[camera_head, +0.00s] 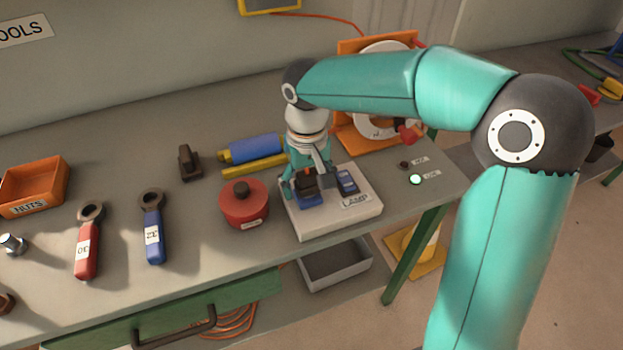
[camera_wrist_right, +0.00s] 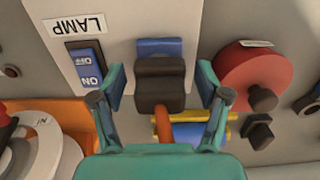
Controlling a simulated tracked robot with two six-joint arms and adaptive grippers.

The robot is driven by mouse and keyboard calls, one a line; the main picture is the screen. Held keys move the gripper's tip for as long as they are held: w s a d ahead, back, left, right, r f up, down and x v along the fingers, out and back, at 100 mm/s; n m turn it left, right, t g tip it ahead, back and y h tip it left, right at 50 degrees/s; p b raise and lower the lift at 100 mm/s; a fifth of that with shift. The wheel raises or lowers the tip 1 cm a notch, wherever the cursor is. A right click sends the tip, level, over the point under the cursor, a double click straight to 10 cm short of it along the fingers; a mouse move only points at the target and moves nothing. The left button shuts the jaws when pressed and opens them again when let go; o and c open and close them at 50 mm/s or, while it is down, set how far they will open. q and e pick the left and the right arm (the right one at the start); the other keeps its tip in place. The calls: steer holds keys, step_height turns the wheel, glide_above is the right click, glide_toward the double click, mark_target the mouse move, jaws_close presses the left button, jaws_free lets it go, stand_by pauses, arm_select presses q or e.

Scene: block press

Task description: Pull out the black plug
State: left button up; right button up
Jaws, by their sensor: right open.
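The black plug (camera_head: 307,184) sits at the blue socket (camera_head: 312,202) on the white LAMP box (camera_head: 356,216). In the right wrist view the plug (camera_wrist_right: 160,88) shows with the blue socket (camera_wrist_right: 159,47) behind it and an orange cord leaving it. My right gripper (camera_wrist_right: 161,78) is open, with one finger on each side of the plug and a visible gap on both sides. In the head view this gripper (camera_head: 306,182) hides part of the plug. My left gripper is in neither view.
A blue ON/OFF switch (camera_head: 346,181) is beside the plug on the box. A red round pot with a dark knob (camera_head: 244,207) stands close on the left. A blue cylinder (camera_head: 257,147) lies behind. Two wrenches and an orange NUTS tray (camera_head: 36,187) are farther left.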

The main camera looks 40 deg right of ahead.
mark_target(308, 173)
steer(key=shift+c, duration=0.3)
stand_by(0.5)
jaws_close()
steer(key=shift+r, duration=0.1)
steer(key=shift+r+p, duration=2.6)
steer(key=shift+r, duration=0.3)
